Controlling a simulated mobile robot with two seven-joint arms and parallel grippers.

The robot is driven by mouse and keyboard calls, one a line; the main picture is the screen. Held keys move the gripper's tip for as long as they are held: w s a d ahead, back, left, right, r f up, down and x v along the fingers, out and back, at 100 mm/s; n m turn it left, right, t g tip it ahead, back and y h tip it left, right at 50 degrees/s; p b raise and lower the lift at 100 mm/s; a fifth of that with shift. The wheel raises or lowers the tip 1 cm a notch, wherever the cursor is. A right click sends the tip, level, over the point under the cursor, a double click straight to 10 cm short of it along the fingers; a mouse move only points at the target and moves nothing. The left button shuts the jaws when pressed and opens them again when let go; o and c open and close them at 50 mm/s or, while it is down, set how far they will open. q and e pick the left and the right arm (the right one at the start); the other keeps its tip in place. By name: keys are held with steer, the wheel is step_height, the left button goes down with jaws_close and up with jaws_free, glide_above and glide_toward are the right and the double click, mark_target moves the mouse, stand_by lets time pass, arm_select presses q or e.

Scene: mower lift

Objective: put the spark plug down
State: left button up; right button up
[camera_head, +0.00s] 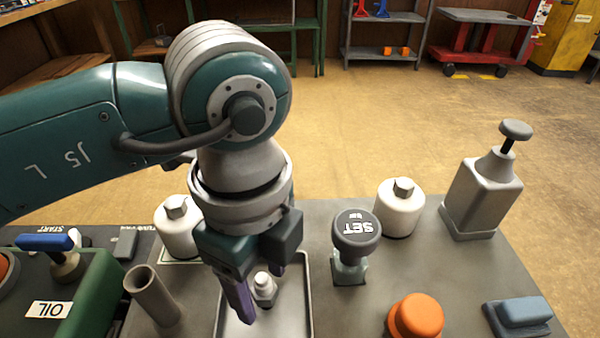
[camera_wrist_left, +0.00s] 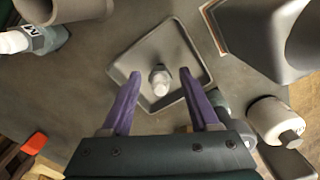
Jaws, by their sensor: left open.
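The spark plug (camera_head: 264,287), small with a white end and a grey metal hex part, is on the floor of a shallow grey tray (camera_head: 308,300). It also shows in the wrist view (camera_wrist_left: 160,82), inside the tray (camera_wrist_left: 150,38). My left gripper (camera_head: 259,288) points down over the tray, with its purple fingers spread. In the wrist view the left fingertips (camera_wrist_left: 160,74) are on either side of the plug, with clear gaps to it. One finger and the gripper body hide part of the tray in the head view. My right gripper is out of view.
A grey tube (camera_head: 152,296) and a white capped canister (camera_head: 177,232) stand left of the tray. A SET knob (camera_head: 356,230), another white canister (camera_head: 399,210), an orange knob (camera_head: 415,317), a grey pump bottle (camera_head: 483,195) and a blue-grey block (camera_head: 520,315) are to the right.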

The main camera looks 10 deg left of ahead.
mark_target(259, 277)
arm_select(q)
step_height(259, 277, up, 12)
steer(key=p, duration=0.2)
steer(key=shift+r, duration=0.2)
stand_by(0.4)
